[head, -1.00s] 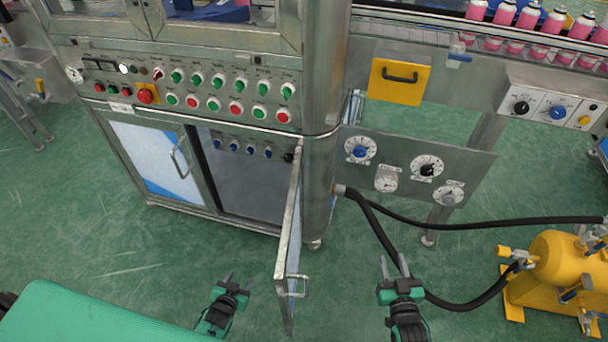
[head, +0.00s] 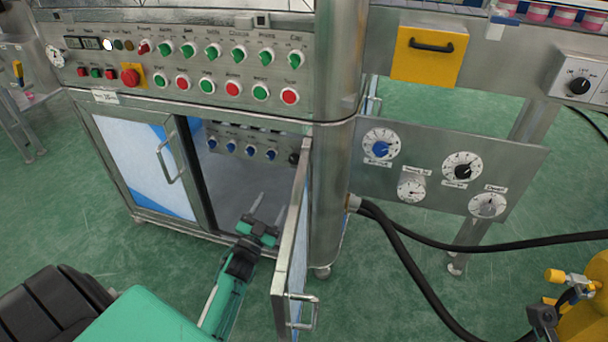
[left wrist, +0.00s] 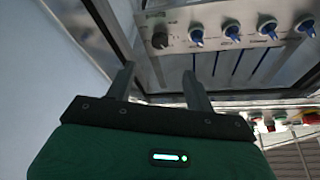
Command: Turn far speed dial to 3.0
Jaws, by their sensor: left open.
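Inside the open cabinet is a row of small blue dials (head: 250,151) with a black knob (head: 294,158) at its right end. In the left wrist view, blue dials (left wrist: 233,32) and the black knob (left wrist: 160,40) lie beyond the fingers. My left gripper (head: 268,207) is open and empty, below the row and left of the open door. It also shows in the left wrist view (left wrist: 158,78), its fingers apart from the knobs. A side panel carries a larger blue-knobbed dial (head: 380,148) and a black-knobbed dial (head: 462,170). I cannot read which is the speed dial.
The open cabinet door (head: 292,235) stands just right of my left gripper. A control panel with green and red buttons (head: 208,85) is above. A black hose (head: 420,280) and a yellow tank (head: 588,310) are at the right.

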